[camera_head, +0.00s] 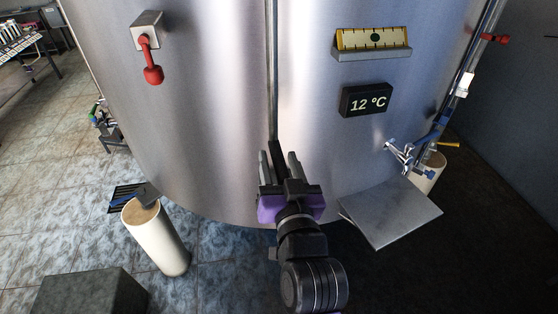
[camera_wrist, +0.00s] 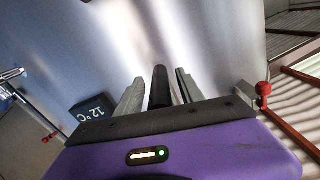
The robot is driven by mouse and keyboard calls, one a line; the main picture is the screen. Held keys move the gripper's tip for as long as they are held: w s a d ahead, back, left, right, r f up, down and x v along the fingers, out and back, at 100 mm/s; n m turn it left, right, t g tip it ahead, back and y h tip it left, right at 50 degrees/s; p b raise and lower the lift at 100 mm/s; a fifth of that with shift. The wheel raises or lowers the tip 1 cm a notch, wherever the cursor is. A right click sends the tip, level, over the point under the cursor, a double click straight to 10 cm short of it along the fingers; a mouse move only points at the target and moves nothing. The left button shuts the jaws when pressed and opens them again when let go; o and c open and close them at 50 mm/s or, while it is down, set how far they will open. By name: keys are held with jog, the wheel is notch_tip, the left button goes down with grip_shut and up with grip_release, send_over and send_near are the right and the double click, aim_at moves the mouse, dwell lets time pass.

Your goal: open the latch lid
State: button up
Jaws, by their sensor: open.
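The large steel tank (camera_head: 210,110) fills the middle of the head view. No lid can be made out on the part of the tank that shows. My gripper (camera_head: 279,160) is in front of the tank's lower front, fingers pointing at it. It is open. A black bar (camera_head: 276,150) stands between the two fingers. In the wrist view the black bar (camera_wrist: 159,88) lies between the fingers of my gripper (camera_wrist: 160,76), with a gap on each side. A thin vertical rod or seam (camera_head: 271,60) runs up the tank above the bar.
A red-handled lever (camera_head: 152,72) is on the tank at upper left. A 12 °C display (camera_head: 366,99) and a yellow gauge (camera_head: 372,39) are at right. A grey plate (camera_head: 390,211), a tap (camera_head: 402,153) and pale cylindrical legs (camera_head: 158,240) are lower down.

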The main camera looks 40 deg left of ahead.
grip_shut()
dwell(1.4)
